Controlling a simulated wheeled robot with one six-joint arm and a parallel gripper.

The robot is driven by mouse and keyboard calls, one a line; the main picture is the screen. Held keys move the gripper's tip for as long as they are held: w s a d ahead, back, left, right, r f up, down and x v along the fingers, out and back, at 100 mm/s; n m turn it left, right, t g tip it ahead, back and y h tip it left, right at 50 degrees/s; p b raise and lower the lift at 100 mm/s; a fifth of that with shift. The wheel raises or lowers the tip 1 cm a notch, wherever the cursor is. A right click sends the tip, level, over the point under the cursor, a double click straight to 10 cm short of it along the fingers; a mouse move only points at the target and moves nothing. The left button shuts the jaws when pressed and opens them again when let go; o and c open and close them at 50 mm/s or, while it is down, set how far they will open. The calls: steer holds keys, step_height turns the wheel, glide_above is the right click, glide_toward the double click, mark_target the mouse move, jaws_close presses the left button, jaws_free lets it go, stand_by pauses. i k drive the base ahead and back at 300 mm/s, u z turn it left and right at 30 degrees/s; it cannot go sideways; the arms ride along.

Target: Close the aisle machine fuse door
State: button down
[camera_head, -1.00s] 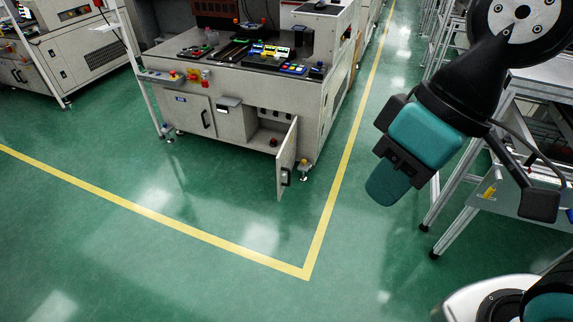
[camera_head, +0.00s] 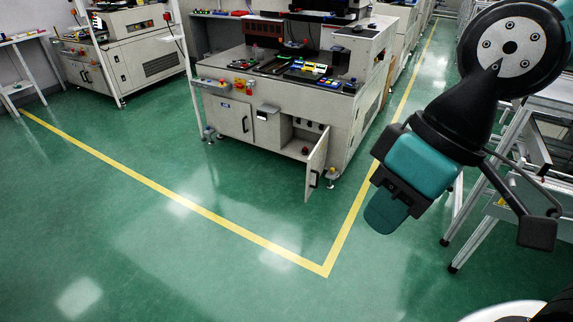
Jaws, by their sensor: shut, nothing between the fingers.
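The machine (camera_head: 347,117) is a pale grey cabinet on feet at upper centre. Its fuse door (camera_head: 316,165) is a narrow pale panel with a dark handle. It is hinged at the front right corner and swung well open, jutting toward me. The open bay (camera_head: 296,140) behind it shows dark fittings and a red part. A second door (camera_head: 232,119), on the left, is shut. My teal and black gripper (camera_head: 387,212) hangs at the right, shut and empty. In the picture it is right of and below the fuse door, apart from it and nearer to me.
A yellow floor line (camera_head: 238,232) makes a corner in front of the machine. The green floor (camera_head: 190,270) before it is clear. A metal frame bench (camera_head: 478,222) stands at the right behind my arm. Another machine (camera_head: 135,62) stands at upper left.

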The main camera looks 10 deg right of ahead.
mark_target(316, 161)
steer(key=u, duration=0.8)
steer(key=i, duration=1.25)
steer(key=z, duration=0.6)
steer(key=i, duration=0.4)
steer(key=z, duration=0.35)
